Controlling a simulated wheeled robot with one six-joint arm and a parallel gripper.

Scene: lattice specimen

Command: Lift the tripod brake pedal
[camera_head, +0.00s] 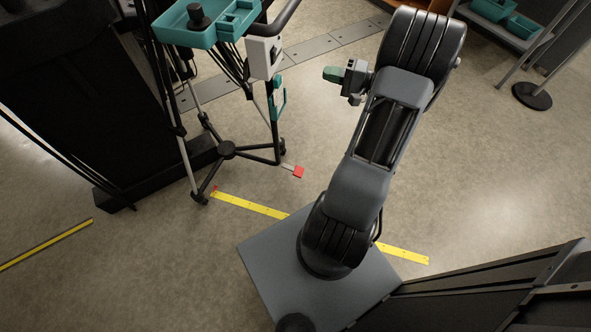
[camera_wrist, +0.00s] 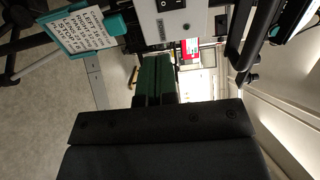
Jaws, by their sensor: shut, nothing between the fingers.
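The tripod (camera_head: 227,150) stands on the floor at upper left, its dark legs spread, a teal tray on top. A small red pedal (camera_head: 298,172) on a pale lever sticks out low from its right foot. Another small red piece (camera_head: 214,190) shows at its front foot. My gripper (camera_head: 331,74) is up high, right of the tripod's white box and well above and apart from the red pedal. In the wrist view its green fingers (camera_wrist: 152,75) are together and empty. I cannot identify the red pedal in the wrist view.
The white switch box (camera_head: 263,57) is close left of my gripper; it fills the top of the wrist view (camera_wrist: 175,22). A teal-framed sign (camera_wrist: 85,32) hangs beside it. Yellow floor tape (camera_head: 250,206) runs past the tripod. A dark cabinet (camera_head: 75,110) stands left.

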